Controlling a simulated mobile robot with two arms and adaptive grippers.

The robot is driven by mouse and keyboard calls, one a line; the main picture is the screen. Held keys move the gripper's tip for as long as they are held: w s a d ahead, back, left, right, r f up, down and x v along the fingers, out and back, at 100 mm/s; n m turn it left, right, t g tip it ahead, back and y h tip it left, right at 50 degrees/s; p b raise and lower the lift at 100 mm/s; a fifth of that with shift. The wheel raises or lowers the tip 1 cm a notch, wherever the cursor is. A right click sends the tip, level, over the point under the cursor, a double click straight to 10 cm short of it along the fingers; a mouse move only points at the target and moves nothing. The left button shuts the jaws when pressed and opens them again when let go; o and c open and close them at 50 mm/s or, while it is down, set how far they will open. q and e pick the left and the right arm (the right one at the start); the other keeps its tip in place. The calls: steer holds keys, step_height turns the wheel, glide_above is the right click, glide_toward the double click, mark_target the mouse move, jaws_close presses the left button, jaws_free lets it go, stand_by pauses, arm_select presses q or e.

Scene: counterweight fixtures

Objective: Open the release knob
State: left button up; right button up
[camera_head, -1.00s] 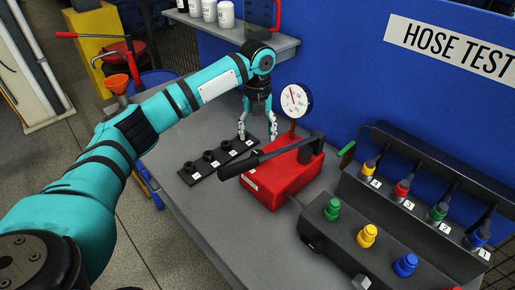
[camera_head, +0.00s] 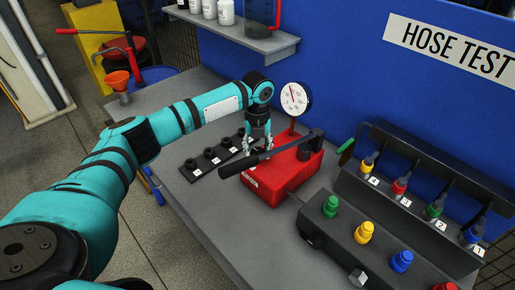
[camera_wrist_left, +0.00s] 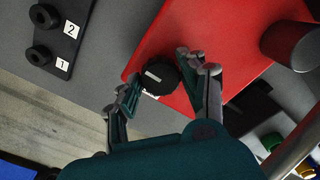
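The release knob (camera_wrist_left: 160,76) is a round black knob with a white mark, at a corner of the red hand pump (camera_head: 272,181). In the left wrist view it lies between the fingertips of my left gripper (camera_wrist_left: 161,78), one on each side. The fingers look drawn in on it, with hardly any gap. In the head view my left gripper (camera_head: 258,143) reaches down behind the black pump handle (camera_head: 265,156), which partly hides the fingertips and the knob. My right gripper is not in view.
A dial gauge (camera_head: 295,98) stands on the pump. A black strip with numbered round fittings (camera_head: 211,158) lies left of it. To the right are a block with coloured caps (camera_head: 345,238) and a hose rack (camera_head: 405,190). A shelf (camera_head: 240,35) hangs behind.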

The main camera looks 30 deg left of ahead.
arm_select(q)
steer(key=c, duration=0.7)
steer(key=shift+o, duration=0.2)
steer(key=shift+r+n+p, duration=0.2)
steer(key=shift+n+p, duration=0.7)
steer(key=shift+p, duration=0.25)
steer(key=n+p, duration=0.2)
steer(key=shift+n, duration=0.3)
steer(key=n+p, duration=0.3)
steer(key=n, duration=0.1)
steer(key=shift+p, duration=0.4)
steer(key=n+p, duration=0.2)
steer(key=n, duration=0.3)
steer(key=shift+f+n+p, duration=0.1)
steer(key=shift+n+p, duration=0.4)
steer(key=shift+n, duration=1.8)
